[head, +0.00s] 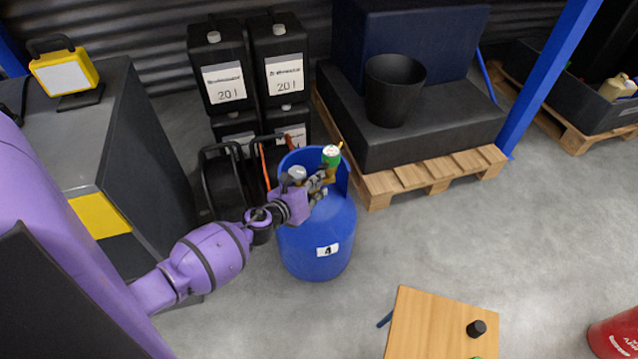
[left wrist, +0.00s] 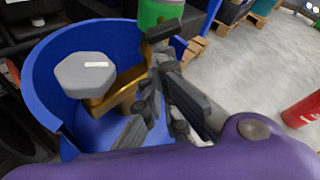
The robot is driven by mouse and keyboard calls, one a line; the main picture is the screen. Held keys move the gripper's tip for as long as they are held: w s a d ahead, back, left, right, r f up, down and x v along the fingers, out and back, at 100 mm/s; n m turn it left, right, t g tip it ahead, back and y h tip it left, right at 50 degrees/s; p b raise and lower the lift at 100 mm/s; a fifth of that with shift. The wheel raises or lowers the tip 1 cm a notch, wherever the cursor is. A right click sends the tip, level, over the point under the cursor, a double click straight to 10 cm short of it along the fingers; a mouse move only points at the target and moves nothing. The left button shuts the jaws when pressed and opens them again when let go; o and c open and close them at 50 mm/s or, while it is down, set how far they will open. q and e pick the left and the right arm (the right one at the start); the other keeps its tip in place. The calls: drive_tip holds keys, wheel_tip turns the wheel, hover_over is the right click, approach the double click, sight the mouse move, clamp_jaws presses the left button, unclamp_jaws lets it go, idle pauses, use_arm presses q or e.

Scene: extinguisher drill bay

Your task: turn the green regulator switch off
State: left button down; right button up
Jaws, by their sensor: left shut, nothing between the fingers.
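The green regulator switch (head: 331,156) stands on top of the blue gas cylinder (head: 318,245), which bears a label with the number 4. In the left wrist view the green switch (left wrist: 160,12) is cut off by the top edge, above a brass fitting (left wrist: 130,92). My left gripper (head: 321,184) is shut and empty, inside the cylinder's blue collar, just below the switch in the picture. In the left wrist view its fingers (left wrist: 163,85) reach up close to the switch's base; I cannot tell whether they touch it. My right gripper is not in view.
A grey valve knob (head: 297,174) sits left of the switch. Black canisters (head: 280,62) stand behind the cylinder. A pallet (head: 430,174) with a dark block and black bucket (head: 394,90) is at the back right.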

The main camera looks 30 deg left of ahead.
use_arm(q)
drive_tip(key=shift+a+r+m+y+p, duration=0.1)
drive_tip(key=shift+a+m+y+p, duration=0.35)
drive_tip(key=shift+m+p, duration=0.3)
drive_tip(key=shift+a+r+m+y+p, duration=0.1)
drive_tip(key=shift+a+m+y+p, duration=0.3)
drive_tip(key=shift+m+p, duration=0.35)
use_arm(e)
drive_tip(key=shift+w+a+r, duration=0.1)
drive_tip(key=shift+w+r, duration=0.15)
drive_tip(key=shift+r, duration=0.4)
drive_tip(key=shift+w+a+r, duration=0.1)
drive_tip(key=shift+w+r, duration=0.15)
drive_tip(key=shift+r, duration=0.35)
use_arm(q)
drive_tip(key=shift+m, duration=0.3)
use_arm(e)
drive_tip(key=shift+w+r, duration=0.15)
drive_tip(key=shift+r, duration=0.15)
